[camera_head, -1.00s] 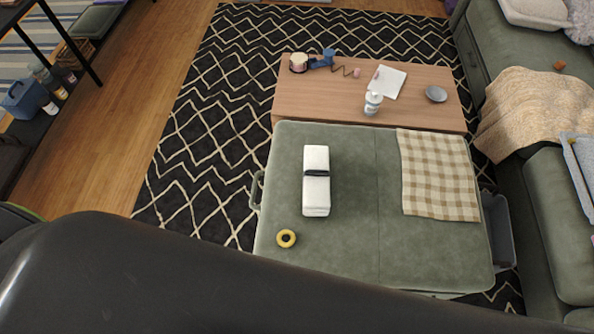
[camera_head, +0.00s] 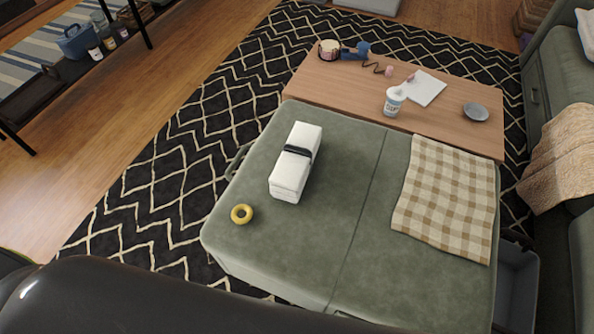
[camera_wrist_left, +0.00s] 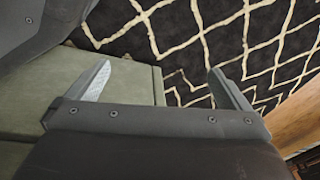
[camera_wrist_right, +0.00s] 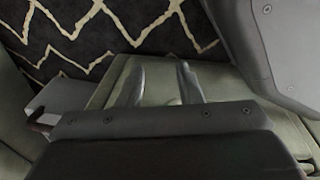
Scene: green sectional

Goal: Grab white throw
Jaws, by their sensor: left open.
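A white folded bundle with a dark band around it (camera_head: 289,180), which looks like the white throw, lies on the left half of the green ottoman (camera_head: 345,215) in the head view. Neither gripper shows in the head view. My left gripper (camera_wrist_left: 160,68) is open and empty in the left wrist view, with the rug and the ottoman's edge beyond it. My right gripper (camera_wrist_right: 161,68) has its fingers a little apart with nothing between them, over the green upholstery's edge and rug. The white bundle is in neither wrist view.
A beige throw (camera_head: 562,160) drapes over the sofa at right. The patterned rug (camera_head: 175,160) at left is clear.

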